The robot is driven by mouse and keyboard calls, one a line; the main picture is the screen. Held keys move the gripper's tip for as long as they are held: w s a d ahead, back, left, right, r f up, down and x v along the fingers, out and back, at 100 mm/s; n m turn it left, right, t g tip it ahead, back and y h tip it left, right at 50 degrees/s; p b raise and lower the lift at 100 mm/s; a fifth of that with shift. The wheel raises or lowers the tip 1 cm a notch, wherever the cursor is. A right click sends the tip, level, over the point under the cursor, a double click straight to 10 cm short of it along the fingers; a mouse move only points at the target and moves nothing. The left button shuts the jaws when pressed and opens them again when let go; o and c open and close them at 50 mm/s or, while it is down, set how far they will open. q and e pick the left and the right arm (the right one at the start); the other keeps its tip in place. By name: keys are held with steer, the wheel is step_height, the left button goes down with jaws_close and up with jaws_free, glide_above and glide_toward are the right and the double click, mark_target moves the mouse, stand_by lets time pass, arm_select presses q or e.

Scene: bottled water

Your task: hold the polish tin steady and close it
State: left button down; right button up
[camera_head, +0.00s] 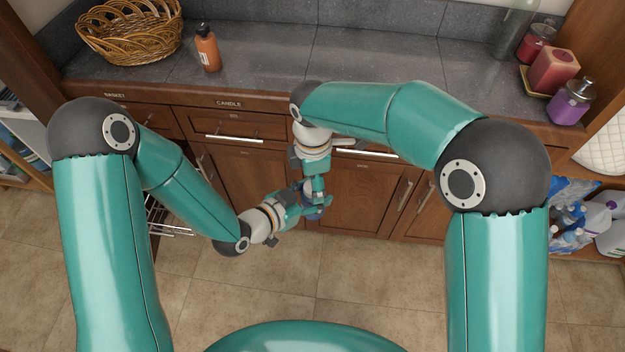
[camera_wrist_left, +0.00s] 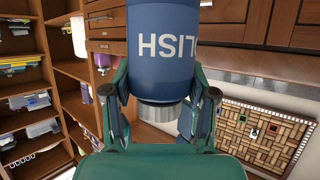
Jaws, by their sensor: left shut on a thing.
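The polish tin (camera_wrist_left: 165,45) is a blue cylinder with white lettering and a silver-grey end towards the bottom of the left wrist view. My left gripper (camera_wrist_left: 158,95) is shut on it, with one finger on each side. In the head view my left gripper (camera_head: 302,202) and my right gripper (camera_head: 316,188) meet in front of the cabinets, above the floor. A small dark blue part of the tin (camera_head: 321,207) shows between them. The right fingers are too small and overlapped to tell whether they touch the tin. The lid cannot be made out clearly.
Wooden cabinets with drawers (camera_head: 232,125) stand behind the grippers. The grey counter (camera_head: 330,60) holds a wicker basket (camera_head: 130,30), an orange bottle (camera_head: 207,48), candles (camera_head: 553,70) and a purple jar (camera_head: 571,102). Plastic bottles (camera_head: 570,225) sit low at the right. The tiled floor (camera_head: 330,280) is clear.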

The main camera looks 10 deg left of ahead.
step_height(320, 180, up, 4)
steer(key=shift+r, duration=0.1)
steer(key=shift+c, duration=0.8)
steer(key=shift+r, duration=0.3)
steer(key=shift+c, duration=0.6)
step_height(320, 180, up, 3)
steer(key=shift+f, duration=0.1)
steer(key=shift+f, duration=0.1)
steer(key=shift+f, duration=3.95)
